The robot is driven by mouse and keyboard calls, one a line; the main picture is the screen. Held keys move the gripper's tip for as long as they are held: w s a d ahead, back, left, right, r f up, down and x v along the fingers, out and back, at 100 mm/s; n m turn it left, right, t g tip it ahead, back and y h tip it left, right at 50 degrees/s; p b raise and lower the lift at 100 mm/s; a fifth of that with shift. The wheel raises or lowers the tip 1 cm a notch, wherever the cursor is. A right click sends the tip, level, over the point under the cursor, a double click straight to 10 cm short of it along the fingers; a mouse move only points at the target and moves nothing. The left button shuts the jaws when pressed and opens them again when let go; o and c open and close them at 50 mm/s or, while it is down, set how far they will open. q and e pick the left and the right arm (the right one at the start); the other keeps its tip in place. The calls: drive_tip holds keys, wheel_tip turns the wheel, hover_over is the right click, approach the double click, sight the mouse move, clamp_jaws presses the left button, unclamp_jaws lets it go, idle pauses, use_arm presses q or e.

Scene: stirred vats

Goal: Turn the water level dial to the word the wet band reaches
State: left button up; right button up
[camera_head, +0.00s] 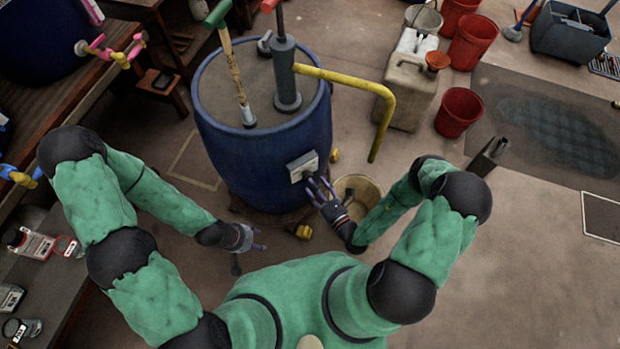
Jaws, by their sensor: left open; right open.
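A blue vat (235,160) stands upright in the middle of the head view, with a grey lid. A pale box (303,166) on its front wall looks like the water level dial; its words and pointer are too small to read. A wooden stick (234,75) with a green handle stands in the lid. I cannot make out a wet band on it. My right gripper (321,189) is open, just below the pale box; I cannot tell whether it touches. My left gripper (252,237) is open and empty, low in front of the vat.
A grey pump (285,75) with a yellow spout (345,82) rises from the lid and reaches out to the right. A bucket (358,195) stands beside my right forearm. A beige canister (408,95) and a red bucket (459,112) stand right. A bench (75,95) runs along the left.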

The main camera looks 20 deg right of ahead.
sight(308, 176)
drive_tip(key=shift+b+x, duration=0.4)
drive_tip(key=shift+x, duration=1.6)
drive_tip(key=shift+c, duration=0.3)
drive_tip(key=c, duration=1.1)
